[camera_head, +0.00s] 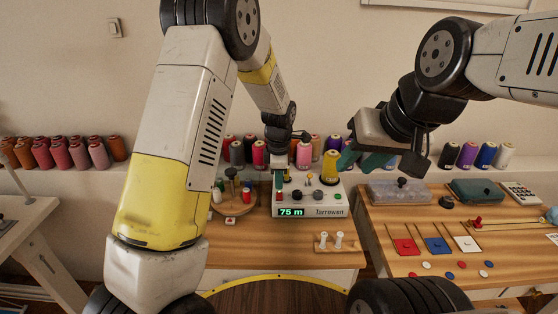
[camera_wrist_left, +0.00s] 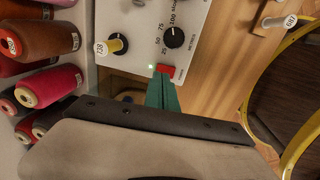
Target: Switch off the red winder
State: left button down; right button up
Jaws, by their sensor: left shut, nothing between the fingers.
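The winder (camera_head: 335,199) is a white box on the wooden table, with a green display reading "75 m" and the name Tarrowan. In the left wrist view its white panel (camera_wrist_left: 150,40) shows a black dial, a red switch (camera_wrist_left: 166,71) and a small lit green light beside the switch. My left gripper (camera_head: 279,182) is shut and empty over the winder's left end. Its green fingertips (camera_wrist_left: 163,82) are right at the red switch; I cannot tell if they touch it. My right gripper (camera_head: 379,160) is open and empty, up and right of the winder.
Thread cones (camera_head: 259,156) line the ledge behind. A round wooden spool stand (camera_head: 235,203) is left of the winder, and a small peg holder (camera_head: 334,247) is in front. The right table (camera_head: 380,265) holds boxes and coloured cards.

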aim_at(279, 193)
pick_arm(q)
jog(key=shift+w+f, duration=0.15)
jog(key=shift+f, duration=1.25)
jog(key=shift+f, duration=0.1)
